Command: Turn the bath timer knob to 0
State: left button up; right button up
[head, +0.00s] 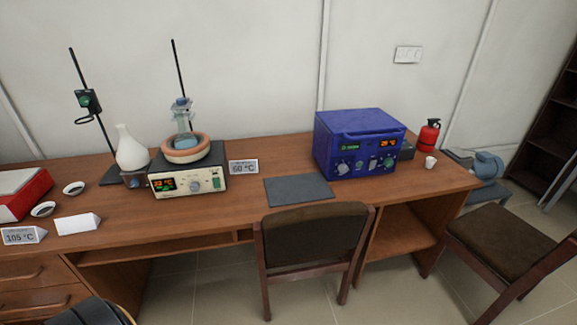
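A blue box-shaped unit (350,122) stands on the right part of the desk. Its front panel has a green display, an orange-red display (388,142), a pale round knob (343,168) at the left and smaller controls farther right. A cream heater unit (188,185) stands left of centre, with a display, a knob (195,187) and a green switch. A round tan bath (186,155) with a glass flask in it sits on top. Labels and knob pointers are too small to read, so I cannot tell which knob is the timer. Neither gripper is in view.
The wooden desk (130,225) runs along the wall. A chair (313,240) stands at its front, and another (515,240) at the right. A dark mat (298,190) lies left of the blue unit. A red canister (429,135) and white cup (430,163) stand right.

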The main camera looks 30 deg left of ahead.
aim_at(343, 168)
jog(key=i+l+u, duration=0.2)
jog(key=u, duration=0.2)
jog(key=i+l+u, duration=0.6)
jog(key=u, duration=0.25)
jog(key=i+l+u, duration=0.1)
jog(key=l+u, duration=0.3)
jog(key=l, duration=0.15)
